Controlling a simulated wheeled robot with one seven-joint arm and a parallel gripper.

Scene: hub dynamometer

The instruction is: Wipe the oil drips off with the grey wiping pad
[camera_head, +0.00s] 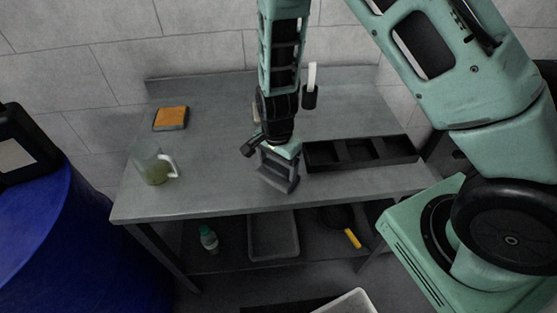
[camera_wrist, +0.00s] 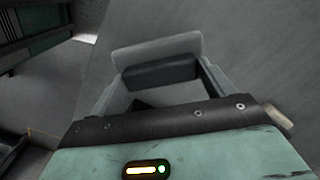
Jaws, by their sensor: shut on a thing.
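My gripper (camera_head: 279,166) is low over the front middle of the grey steel bench (camera_head: 215,185), just left of the black tray. It is shut on a grey block that looks like the wiping pad (camera_head: 281,181). In the wrist view the grey pad (camera_wrist: 157,48) shows between the fingers of my gripper (camera_wrist: 160,85), with a darker part below its light face. I cannot tell whether the pad touches the bench top. I cannot make out any oil drips on the bench in either view; the gripper hides part of the surface.
A black tray with compartments (camera_head: 360,161) lies right of the gripper. A black cup (camera_head: 310,97) holds something white. A blue drum (camera_head: 75,235) stands left.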

